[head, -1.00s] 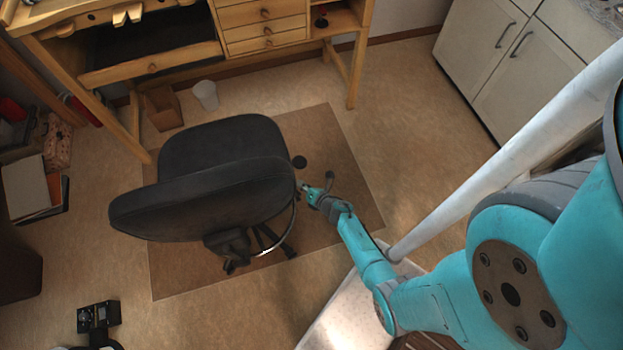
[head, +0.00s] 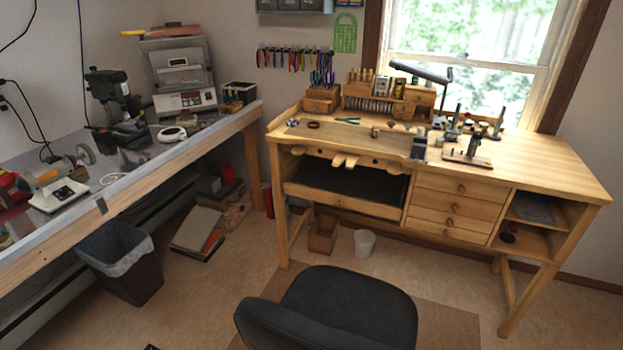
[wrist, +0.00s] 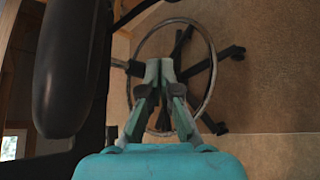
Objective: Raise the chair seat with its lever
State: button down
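The black office chair (head: 352,305) shows at the bottom of the head view, its backrest nearest and its lower parts cut off by the frame. In the wrist view the dark padded chair part (wrist: 72,70) fills the left side. My gripper (wrist: 160,68) has its two fingertips together, with nothing visible between them. It points past the chair part toward the metal foot ring (wrist: 209,50) and the dark legs of the chair base (wrist: 200,66). I cannot make out the lever for certain. My gripper is out of the head view.
A wooden workbench (head: 545,165) with drawers stands behind the chair. A white bin (head: 364,243) and a box (head: 322,234) are under it. A grey waste bin (head: 130,265) stands under the left bench (head: 150,180). Floor between is open.

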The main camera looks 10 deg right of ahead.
jog(key=s+a+r+m+t, duration=0.2)
jog(key=s+a+r+m, duration=0.95)
jog(key=a+r, duration=0.3)
jog(key=s+a+r+m, duration=0.1)
jog(key=s+r+m, duration=0.3)
jog(key=r, duration=0.4)
jog(key=s+a+r+m+y, duration=0.1)
jog(key=s+r+m, duration=0.3)
jog(key=r, duration=0.4)
jog(key=s+a+r+m+y, duration=0.1)
jog(key=s+r+m, duration=0.3)
jog(key=r, duration=0.4)
jog(key=shift+s+a+r+m, duration=0.2)
jog(key=shift+s+a+m, duration=0.15)
jog(key=shift+s+a, duration=0.1)
